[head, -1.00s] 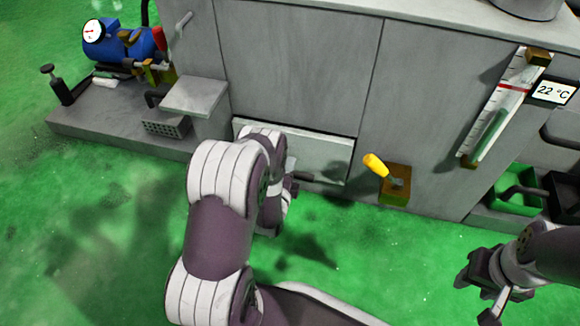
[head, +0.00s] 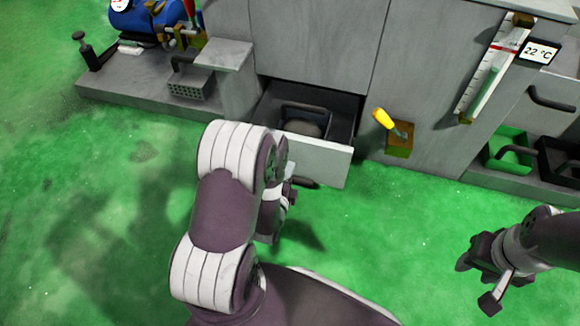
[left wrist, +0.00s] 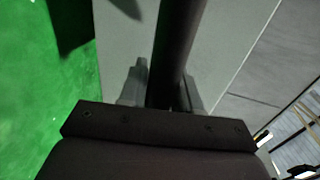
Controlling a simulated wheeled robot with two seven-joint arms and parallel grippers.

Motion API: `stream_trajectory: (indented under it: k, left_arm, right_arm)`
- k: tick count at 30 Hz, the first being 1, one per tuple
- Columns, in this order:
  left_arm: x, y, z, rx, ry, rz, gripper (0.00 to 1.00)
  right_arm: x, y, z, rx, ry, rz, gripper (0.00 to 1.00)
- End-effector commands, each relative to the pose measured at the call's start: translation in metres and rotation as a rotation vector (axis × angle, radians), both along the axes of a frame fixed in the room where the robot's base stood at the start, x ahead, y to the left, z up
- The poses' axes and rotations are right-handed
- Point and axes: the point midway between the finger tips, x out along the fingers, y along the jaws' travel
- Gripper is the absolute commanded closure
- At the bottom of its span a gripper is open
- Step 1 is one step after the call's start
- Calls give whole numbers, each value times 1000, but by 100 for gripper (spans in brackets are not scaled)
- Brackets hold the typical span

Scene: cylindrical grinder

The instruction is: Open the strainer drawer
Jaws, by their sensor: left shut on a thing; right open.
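The strainer drawer (head: 318,157) is pulled out from the low front of the grey machine. Inside it a dark handle and a rounded grey part (head: 305,124) show. The drawer's dark bar handle (left wrist: 177,50) runs between the fingers of my left gripper (left wrist: 160,88) in the left wrist view. In the head view my left gripper (head: 288,194) is at the drawer front, partly hidden by my own arm, and is shut on the handle. My right gripper (head: 478,280) is open and empty at the lower right, away from the machine.
A yellow-handled lever (head: 384,119) on a brown block sits right of the drawer. A grey ledge with a perforated box (head: 190,84) is to the left. Green and black bins (head: 512,148) stand at the far right. The green floor before the machine is clear.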

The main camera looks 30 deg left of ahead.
Motion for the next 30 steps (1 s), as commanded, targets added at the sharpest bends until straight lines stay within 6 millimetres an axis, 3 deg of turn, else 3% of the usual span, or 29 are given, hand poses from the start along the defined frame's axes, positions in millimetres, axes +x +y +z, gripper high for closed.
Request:
stream_trajectory:
  k: [16, 17, 18, 19, 27, 30]
  left_arm:
    - [-5, -1, 0, 0, -1, 1, 100]
    - [-5, -1, 0, 0, -1, 1, 65]
    - [-5, -1, 0, 0, -1, 1, 52]
    - [-5, -1, 0, 0, -1, 1, 47]
    - [-6, -1, 1, 0, 0, 0, 47]
    - [-16, -4, 5, 0, 2, 0, 47]
  right_arm:
    - [0, 0, 2, 0, 0, 0, 57]
    - [0, 0, 2, 0, 0, 0, 57]
    - [0, 0, 2, 0, 0, 0, 57]
    - [0, 0, 2, 0, 0, 0, 57]
    - [0, 0, 3, 0, 0, 0, 57]
    - [0, 0, 12, 0, 0, 0, 57]
